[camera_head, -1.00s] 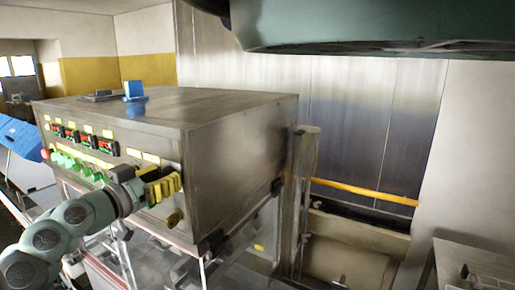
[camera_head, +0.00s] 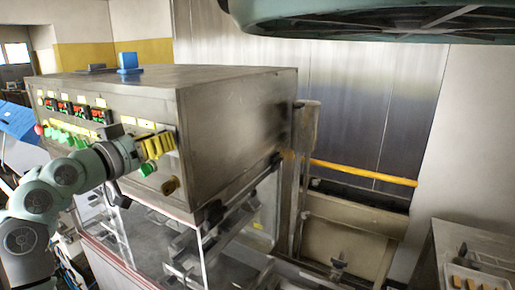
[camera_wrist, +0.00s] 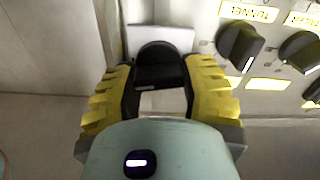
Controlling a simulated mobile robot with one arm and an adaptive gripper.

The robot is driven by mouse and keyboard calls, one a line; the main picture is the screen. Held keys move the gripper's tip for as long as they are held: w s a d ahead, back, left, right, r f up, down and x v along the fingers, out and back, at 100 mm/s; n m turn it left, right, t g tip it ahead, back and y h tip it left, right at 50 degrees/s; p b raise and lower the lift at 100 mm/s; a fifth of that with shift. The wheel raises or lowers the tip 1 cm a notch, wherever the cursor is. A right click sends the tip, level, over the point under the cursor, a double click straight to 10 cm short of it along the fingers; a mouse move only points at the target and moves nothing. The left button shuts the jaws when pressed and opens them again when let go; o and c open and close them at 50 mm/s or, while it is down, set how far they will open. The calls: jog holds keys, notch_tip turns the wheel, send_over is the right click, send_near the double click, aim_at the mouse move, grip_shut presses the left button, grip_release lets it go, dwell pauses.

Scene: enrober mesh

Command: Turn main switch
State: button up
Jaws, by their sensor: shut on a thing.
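My gripper (camera_head: 154,146) is at the right part of the machine's control panel in the head view, its yellow fingers against the panel front. In the wrist view my gripper (camera_wrist: 160,95) has its two yellow-padded fingers on either side of a black rounded knob (camera_wrist: 158,58), apparently the main switch. The fingers are closed on this knob. Its label is not readable, and its turned angle is unclear. In the head view my fingers and wrist hide the knob.
The metal cabinet (camera_head: 235,115) carries several green knobs (camera_head: 68,135) and red displays (camera_head: 80,109). A green knob (camera_head: 147,169) and a brass-coloured knob (camera_head: 170,186) sit below my gripper. In the wrist view, dark knobs (camera_wrist: 240,45) with yellow labels lie right of my fingers.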

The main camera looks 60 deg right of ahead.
jog(key=n+b, duration=0.1)
jog(key=n, duration=0.2)
jog(key=shift+w+n, duration=0.1)
jog(key=shift+n, duration=0.3)
jog(key=n, duration=0.8)
jog(key=shift+f+n, duration=0.1)
jog(key=shift+n, duration=0.3)
jog(key=shift+w+f+n+p, duration=0.1)
jog(key=shift+n+p, duration=0.5)
jog(key=shift+n, duration=0.8)
jog(key=o, duration=1.2)
